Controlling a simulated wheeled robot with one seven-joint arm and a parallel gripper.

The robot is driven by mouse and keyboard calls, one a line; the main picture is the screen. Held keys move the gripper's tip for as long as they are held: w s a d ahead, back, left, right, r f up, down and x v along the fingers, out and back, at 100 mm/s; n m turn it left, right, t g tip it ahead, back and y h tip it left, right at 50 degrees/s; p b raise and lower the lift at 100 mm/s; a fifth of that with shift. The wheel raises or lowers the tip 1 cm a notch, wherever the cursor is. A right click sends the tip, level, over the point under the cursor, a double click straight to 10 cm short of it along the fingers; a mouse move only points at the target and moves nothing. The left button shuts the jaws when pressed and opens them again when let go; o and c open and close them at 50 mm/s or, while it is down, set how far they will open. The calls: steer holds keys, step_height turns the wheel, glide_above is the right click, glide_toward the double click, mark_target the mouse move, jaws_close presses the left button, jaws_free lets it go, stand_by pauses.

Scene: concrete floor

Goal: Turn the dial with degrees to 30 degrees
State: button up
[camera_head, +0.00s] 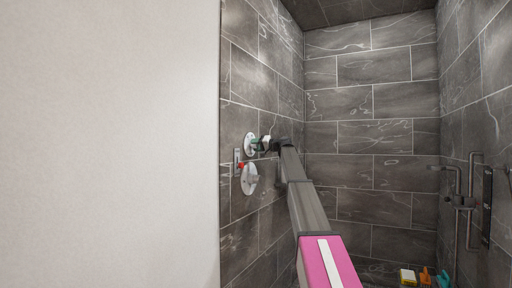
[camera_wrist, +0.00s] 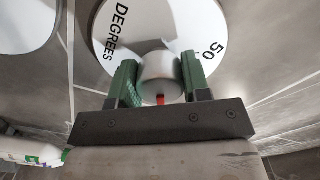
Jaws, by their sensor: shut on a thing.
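The dial with degrees is a white round plate (camera_wrist: 186,30) on the tiled wall, with "DEGREES" and "50" printed in black. Its grey cylindrical knob (camera_wrist: 160,75) has a red mark at its lower edge. My gripper (camera_wrist: 158,84) has green fingers on either side of the knob and is shut on it. In the head view the dial (camera_head: 249,144) is the upper disc on the left shower wall, and my gripper (camera_head: 258,145) reaches it from the right. The other degree numbers are hidden or out of view.
A second white disc with a handle (camera_head: 250,179) is just below the dial, with a small red part (camera_head: 241,165) between them. A shower rail (camera_head: 459,210) is on the right wall. Several bottles (camera_head: 424,276) stand at lower right. A pale wall (camera_head: 110,144) fills the left.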

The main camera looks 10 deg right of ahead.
steer(key=shift+m, duration=0.9)
steer(key=o, duration=0.9)
steer(key=shift+d, duration=0.1)
steer(key=v, duration=1)
steer(key=shift+s+d, duration=0.2)
steer(key=shift+d, duration=0.05)
